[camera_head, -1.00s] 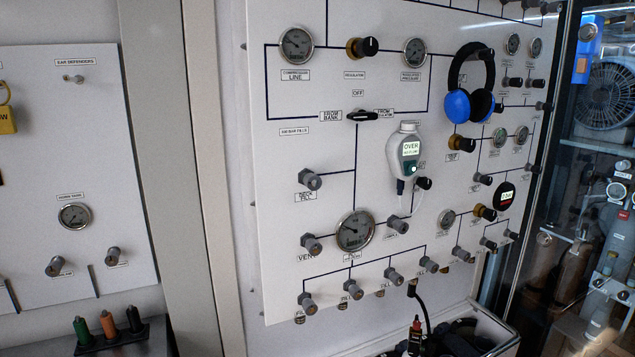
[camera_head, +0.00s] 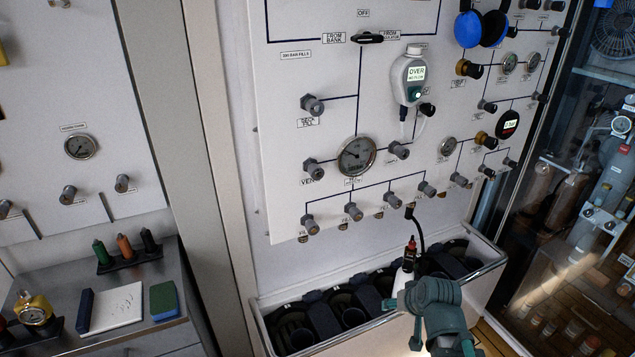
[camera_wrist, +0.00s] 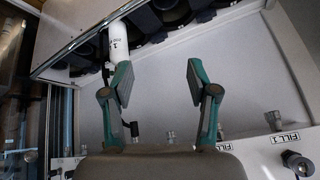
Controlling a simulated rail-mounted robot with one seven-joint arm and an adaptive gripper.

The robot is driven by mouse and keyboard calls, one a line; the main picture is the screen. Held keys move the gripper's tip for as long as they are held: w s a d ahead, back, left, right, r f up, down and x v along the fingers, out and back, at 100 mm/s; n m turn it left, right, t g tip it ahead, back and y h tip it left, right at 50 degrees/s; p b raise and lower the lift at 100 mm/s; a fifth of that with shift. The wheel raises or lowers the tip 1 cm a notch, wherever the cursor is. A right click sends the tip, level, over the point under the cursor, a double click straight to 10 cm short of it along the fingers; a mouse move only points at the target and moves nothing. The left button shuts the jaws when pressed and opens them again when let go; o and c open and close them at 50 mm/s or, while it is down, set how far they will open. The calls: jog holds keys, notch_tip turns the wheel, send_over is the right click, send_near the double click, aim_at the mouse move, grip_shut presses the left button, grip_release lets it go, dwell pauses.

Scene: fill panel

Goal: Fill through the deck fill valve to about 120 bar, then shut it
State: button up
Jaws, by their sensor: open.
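The deck fill valve (camera_head: 313,104) is a grey knob on the white panel's left side, above its label. A round dial gauge (camera_head: 356,155) sits below and right; its reading is too small to tell. The vent knob (camera_head: 313,169) is left of the gauge. My gripper (camera_head: 440,340) is low in front of the panel, over the front of the bin, well below and right of the deck fill valve. In the wrist view my gripper (camera_wrist: 158,75) is open, its two teal fingers apart with nothing between them. The valve's turn position cannot be told.
A row of fill knobs (camera_head: 353,211) lines the panel's lower edge. A black selector (camera_head: 367,38) and a device reading OVER (camera_head: 416,73) sit higher.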

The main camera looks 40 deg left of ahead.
jog(key=a+r+n+t+y, duration=0.1)
jog(key=a+r+y, duration=0.1)
jog(key=a+r, duration=0.35)
jog(key=a+r+n+t+y, duration=0.1)
jog(key=a+r, duration=0.2)
jog(key=r, duration=0.6)
jog(key=n+t+y+p, duration=0.2)
jog(key=n+t+y, duration=0.1)
jog(key=y, duration=0.5)
send_near(317, 108)
jog(key=p+x, duration=0.3)
jog(key=x, duration=0.6)
jog(key=shift+w+a+r, duration=0.1)
jog(key=shift+a+r, duration=0.05)
jog(key=shift+w+a, duration=0.2)
jog(key=shift+a, duration=0.15)
grip_shut()
